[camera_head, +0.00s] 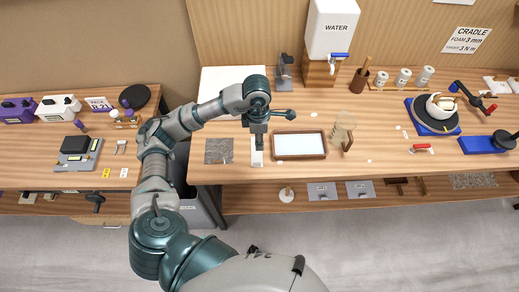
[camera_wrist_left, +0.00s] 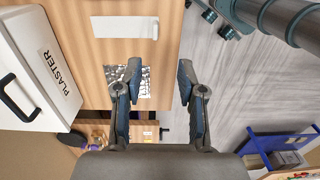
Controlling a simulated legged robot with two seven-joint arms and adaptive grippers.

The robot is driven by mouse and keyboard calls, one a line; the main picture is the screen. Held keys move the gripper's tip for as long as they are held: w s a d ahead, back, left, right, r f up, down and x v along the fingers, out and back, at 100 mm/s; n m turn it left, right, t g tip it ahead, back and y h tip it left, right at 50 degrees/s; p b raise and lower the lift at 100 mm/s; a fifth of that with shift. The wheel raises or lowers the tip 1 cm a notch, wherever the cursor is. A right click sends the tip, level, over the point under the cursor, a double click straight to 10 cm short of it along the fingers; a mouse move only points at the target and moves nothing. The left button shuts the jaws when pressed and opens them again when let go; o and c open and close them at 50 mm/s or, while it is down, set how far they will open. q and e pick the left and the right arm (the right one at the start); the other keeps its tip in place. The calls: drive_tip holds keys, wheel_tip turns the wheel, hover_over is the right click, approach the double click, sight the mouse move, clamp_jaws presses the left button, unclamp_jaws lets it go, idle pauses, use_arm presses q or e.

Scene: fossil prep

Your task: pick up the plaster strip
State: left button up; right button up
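The plaster strip seems to be the white strip (camera_head: 257,158) lying flat on the wooden table near its front edge, partly hidden under my left gripper. In the left wrist view it is likely the white rectangle (camera_wrist_left: 125,27) near the top, apart from the fingers. My left gripper (camera_head: 258,143) points down above the table, over the strip's far end in the head view. In the wrist view the left gripper (camera_wrist_left: 159,75) is open, with nothing between its fingers. My right gripper is not in view.
A grey textured sheet (camera_head: 218,151) lies left of the strip; the wrist view shows it behind a finger (camera_wrist_left: 145,85). A framed tray (camera_head: 299,145) stands to the right. A white box marked PLASTER (camera_wrist_left: 35,75) is at the wrist view's left. A grey bin (camera_head: 196,207) stands below.

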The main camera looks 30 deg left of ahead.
use_arm(q)
drive_tip(key=p, duration=0.2)
hover_over(256, 162)
wheel_tip(256, 162, down, 11)
drive_tip(key=shift+w, duration=0.1)
drive_tip(key=shift+a+f, duration=0.1)
drive_tip(key=shift+f, duration=0.95)
drive_tip(key=f, duration=0.1)
drive_tip(key=f+p, duration=0.1)
drive_tip(key=f, duration=0.1)
drive_tip(key=shift+w+d+f, duration=0.15)
drive_tip(key=shift+d+f, duration=0.05)
drive_tip(key=shift+d, duration=0.15)
drive_tip(key=shift+f, duration=0.2)
drive_tip(key=shift+a, duration=0.2)
drive_tip(key=c, duration=0.7)
drive_tip(key=shift+a, duration=0.1)
clamp_jaws()
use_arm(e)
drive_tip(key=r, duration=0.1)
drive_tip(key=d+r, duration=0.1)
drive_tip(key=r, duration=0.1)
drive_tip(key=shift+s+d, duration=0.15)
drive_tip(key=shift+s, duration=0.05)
